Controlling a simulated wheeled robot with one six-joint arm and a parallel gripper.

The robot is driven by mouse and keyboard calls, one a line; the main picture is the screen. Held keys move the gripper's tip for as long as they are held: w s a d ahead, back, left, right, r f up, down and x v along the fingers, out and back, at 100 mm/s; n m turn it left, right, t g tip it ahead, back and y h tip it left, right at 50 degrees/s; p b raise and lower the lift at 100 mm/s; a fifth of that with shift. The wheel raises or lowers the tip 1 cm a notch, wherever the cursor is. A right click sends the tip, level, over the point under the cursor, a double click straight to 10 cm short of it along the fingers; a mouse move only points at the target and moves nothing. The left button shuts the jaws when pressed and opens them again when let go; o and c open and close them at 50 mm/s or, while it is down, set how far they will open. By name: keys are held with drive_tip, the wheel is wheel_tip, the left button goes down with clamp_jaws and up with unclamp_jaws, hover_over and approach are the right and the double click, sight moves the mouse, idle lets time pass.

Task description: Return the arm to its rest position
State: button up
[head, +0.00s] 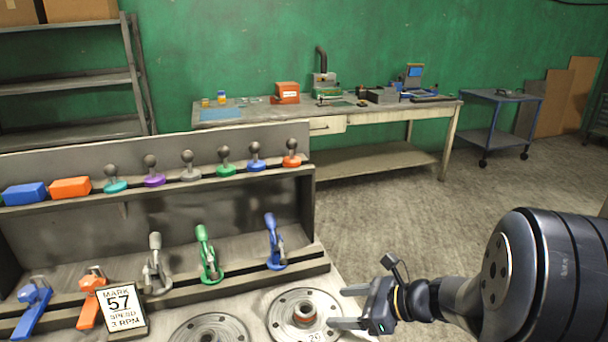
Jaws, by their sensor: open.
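My arm reaches in from the right edge of the head view, with its dark, thick link at the lower right. My gripper (344,307) is at the lower middle with its two grey fingers pointing left. The fingers are apart and nothing shows between them. In the picture, they overlap the right edge of a round metal flange (283,310) with a brownish ring at its centre. I cannot tell how far above the flange they are.
A grey rack (150,213) at the left holds several coloured knobs and clamps. A sign (122,308) reading 57 stands in front. A second flange (208,330) is cut off below. A workbench (400,109) and a blue cart (505,97) stand behind. Open floor (400,210) lies between.

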sight(315, 311)
drive_tip(key=x, duration=0.4)
drive_tip(key=b+x, duration=0.1)
drive_tip(key=x, duration=0.3)
drive_tip(key=shift+f, duration=0.3)
drive_tip(key=shift+d+r+p, duration=0.1)
drive_tip(key=shift+r+p, duration=0.2)
drive_tip(key=shift+r, duration=0.3)
drive_tip(key=shift+s+r, duration=0.1)
drive_tip(key=shift+r, duration=0.15)
drive_tip(key=shift+f, duration=0.1)
